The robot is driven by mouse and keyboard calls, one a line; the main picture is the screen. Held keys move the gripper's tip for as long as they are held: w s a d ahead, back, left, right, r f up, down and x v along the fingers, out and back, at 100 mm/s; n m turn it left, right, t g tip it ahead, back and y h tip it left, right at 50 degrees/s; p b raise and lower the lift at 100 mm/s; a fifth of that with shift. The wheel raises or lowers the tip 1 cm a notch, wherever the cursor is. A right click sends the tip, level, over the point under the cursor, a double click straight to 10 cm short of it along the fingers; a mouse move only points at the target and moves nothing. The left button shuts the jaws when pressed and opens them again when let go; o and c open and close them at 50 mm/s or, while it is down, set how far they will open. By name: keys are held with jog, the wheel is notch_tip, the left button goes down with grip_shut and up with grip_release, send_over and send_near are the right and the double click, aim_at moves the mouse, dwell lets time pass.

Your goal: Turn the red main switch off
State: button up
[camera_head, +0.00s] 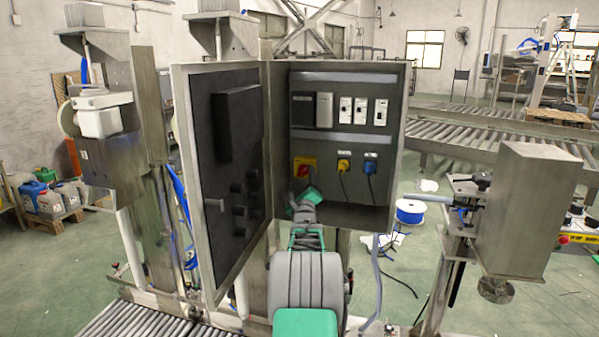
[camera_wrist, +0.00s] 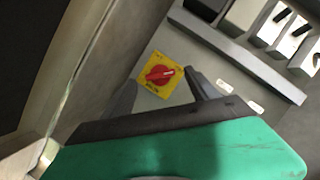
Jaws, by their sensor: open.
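The red main switch (camera_head: 303,171) is a red rotary knob on a yellow square plate, at the lower left of the open cabinet's back panel (camera_head: 330,207). In the wrist view the red knob (camera_wrist: 159,75) sits upper middle on its tilted yellow plate (camera_wrist: 175,86). My gripper (camera_head: 305,190) is just in front of and below the switch in the head view. In the wrist view my gripper (camera_wrist: 160,92) is open, with one dark finger on each side of the plate. The knob appears free between them; I cannot tell the exact gap in depth.
The cabinet door (camera_head: 228,180) stands open on the left. A yellow plug (camera_head: 343,165) and a blue plug (camera_head: 370,167) with hanging cables are right of the switch. Breakers (camera_head: 360,110) sit above, over a grey rail (camera_wrist: 235,55). The cabinet's side walls bound the space.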

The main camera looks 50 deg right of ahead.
aim_at(302, 172)
jog(key=shift+x, duration=1.55)
jog(key=c, duration=1.4)
